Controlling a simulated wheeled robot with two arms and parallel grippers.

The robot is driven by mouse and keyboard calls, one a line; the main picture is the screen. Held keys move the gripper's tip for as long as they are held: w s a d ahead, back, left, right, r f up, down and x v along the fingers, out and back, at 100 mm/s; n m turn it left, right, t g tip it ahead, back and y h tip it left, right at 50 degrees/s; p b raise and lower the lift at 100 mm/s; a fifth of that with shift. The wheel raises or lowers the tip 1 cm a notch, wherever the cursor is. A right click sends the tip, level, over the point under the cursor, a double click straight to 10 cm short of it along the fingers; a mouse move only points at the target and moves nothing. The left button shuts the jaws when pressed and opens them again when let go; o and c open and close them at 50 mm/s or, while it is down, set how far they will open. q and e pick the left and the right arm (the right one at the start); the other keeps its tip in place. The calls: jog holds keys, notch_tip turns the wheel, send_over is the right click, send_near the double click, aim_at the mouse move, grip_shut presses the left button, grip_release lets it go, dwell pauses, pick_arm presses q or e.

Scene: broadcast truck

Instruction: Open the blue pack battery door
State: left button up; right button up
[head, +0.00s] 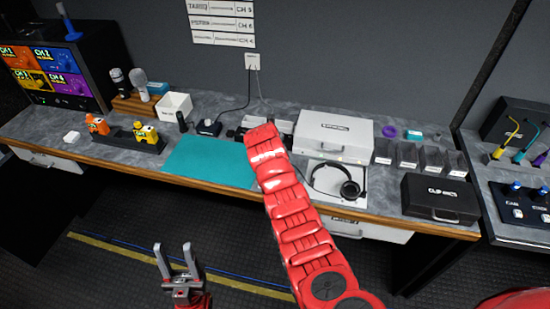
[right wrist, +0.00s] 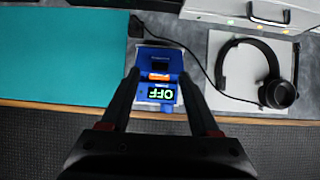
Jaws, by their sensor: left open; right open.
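In the right wrist view, the blue pack (right wrist: 155,92) lies near the bench's front edge. In the head view my red right arm hides the pack and that gripper. My left gripper (head: 174,246) is open and empty, low in front of the bench over the floor.
A teal mat (head: 205,160) lies left of the pack; headphones (head: 340,184) on a pale pad (right wrist: 225,60) lie right of it. A white case (head: 330,135) stands behind, a black case (head: 440,198) farther right. A cable runs close to the pack.

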jog(key=v, duration=1.3)
jog(key=shift+s+r, duration=0.15)
jog(key=shift+s, duration=0.05)
